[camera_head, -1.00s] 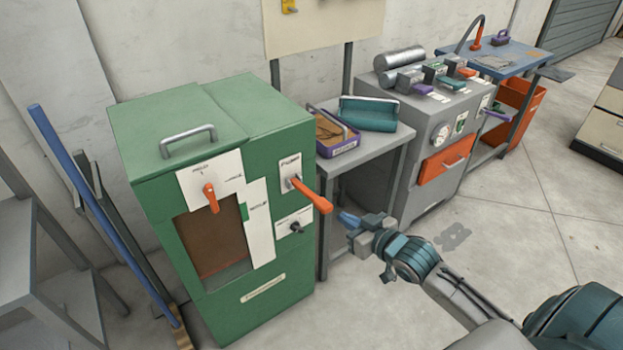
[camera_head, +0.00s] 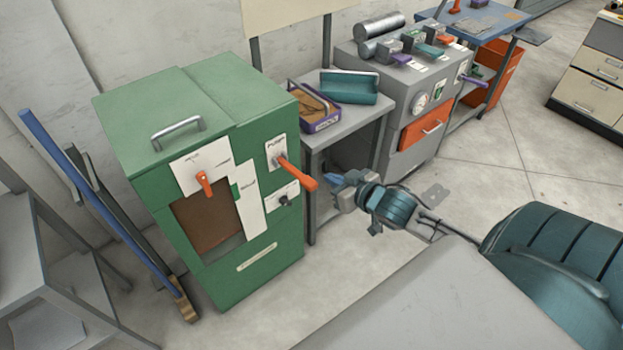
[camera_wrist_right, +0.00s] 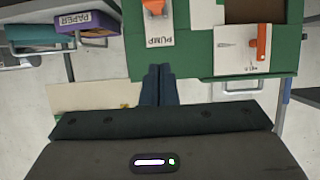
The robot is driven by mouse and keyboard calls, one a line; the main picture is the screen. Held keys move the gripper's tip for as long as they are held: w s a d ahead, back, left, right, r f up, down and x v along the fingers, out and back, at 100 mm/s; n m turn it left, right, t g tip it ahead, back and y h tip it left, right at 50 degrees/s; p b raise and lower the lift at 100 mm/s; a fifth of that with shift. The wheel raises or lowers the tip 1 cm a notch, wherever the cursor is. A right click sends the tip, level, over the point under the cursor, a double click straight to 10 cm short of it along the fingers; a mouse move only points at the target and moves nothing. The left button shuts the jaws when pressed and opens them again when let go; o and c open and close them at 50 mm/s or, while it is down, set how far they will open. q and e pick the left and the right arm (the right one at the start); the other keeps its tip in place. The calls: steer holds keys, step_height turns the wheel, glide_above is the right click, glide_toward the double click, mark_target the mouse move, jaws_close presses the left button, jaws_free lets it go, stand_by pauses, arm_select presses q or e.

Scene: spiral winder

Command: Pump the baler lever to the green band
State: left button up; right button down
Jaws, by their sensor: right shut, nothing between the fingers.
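The green baler (camera_head: 247,266) stands left of centre in the head view. Its orange pump lever (camera_head: 297,174) sticks out from a white plate on the front right and slopes down. It also shows at the top of the wrist view (camera_wrist_right: 154,7), by the PUMP label. A white strip (camera_head: 251,208) on the front has a small green mark (camera_head: 235,190) at its upper left edge. My right gripper (camera_head: 332,179) is shut and empty, just right of the lever's free end, apparently apart from it. Its fingers show in the wrist view (camera_wrist_right: 157,84). My left gripper is out of view.
A second orange handle (camera_head: 204,183) is on the baler's front left. A dark knob (camera_head: 284,200) sits below the pump lever. A grey table (camera_head: 325,138) with a purple tray (camera_head: 320,125) stands right of the baler. A blue pole (camera_head: 75,175) leans at left.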

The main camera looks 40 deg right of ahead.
glide_above(312, 185)
step_height(312, 185, down, 3)
steer(key=shift+w+f+p, duration=0.15)
steer(key=shift+f+p, duration=0.05)
steer(key=shift+p, duration=0.2)
step_height(312, 185, down, 3)
steer(key=shift+r+p, duration=0.15)
steer(key=shift+p, duration=0.15)
steer(key=shift+f, duration=0.8)
